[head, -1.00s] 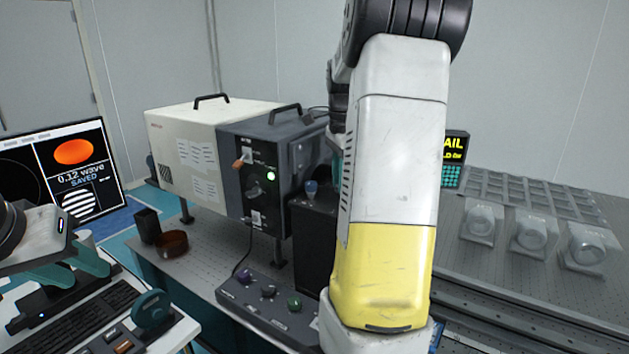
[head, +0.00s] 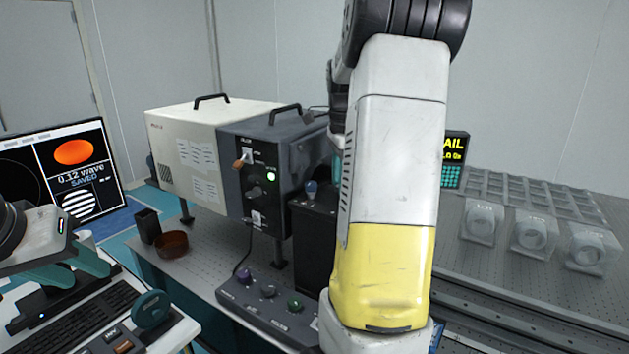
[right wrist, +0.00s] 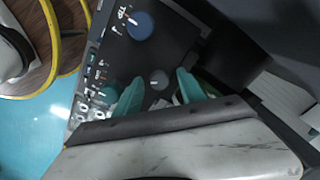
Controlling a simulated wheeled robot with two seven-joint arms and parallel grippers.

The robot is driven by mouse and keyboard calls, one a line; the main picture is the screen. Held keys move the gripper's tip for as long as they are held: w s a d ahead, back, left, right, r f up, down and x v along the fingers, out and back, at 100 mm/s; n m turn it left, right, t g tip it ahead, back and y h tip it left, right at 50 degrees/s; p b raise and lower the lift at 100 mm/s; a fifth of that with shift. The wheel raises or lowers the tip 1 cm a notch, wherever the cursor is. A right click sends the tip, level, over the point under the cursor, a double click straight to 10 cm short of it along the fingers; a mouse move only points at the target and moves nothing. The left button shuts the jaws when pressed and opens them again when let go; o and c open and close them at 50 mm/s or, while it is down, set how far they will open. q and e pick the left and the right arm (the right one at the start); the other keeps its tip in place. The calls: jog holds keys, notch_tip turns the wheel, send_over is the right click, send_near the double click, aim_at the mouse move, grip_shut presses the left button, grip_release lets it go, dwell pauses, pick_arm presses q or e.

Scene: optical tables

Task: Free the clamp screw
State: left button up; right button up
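In the right wrist view a small grey knob (right wrist: 159,80) with a light mark sits on a dark panel. A larger blue knob (right wrist: 139,25) is above it, near printed marks. I cannot tell for sure which knob is the clamp screw. My right gripper (right wrist: 158,77) has its two teal fingers apart, with the grey knob showing between them; contact cannot be seen. In the head view my right arm hides most of that gripper. A blue-topped knob (head: 311,187) stands on a black box (head: 313,240). My left gripper (head: 60,272) has its teal fingers apart, over the desk at left.
A cream and dark grey instrument (head: 225,160) with an orange lever and green light stands behind. A console (head: 268,312) with purple, grey and green knobs lies in front. A brown dish (head: 172,244), monitor (head: 75,170) and keyboard (head: 105,308) are left; boxed optics (head: 535,235) are right.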

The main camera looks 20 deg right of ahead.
jog(key=shift+r, duration=3.85)
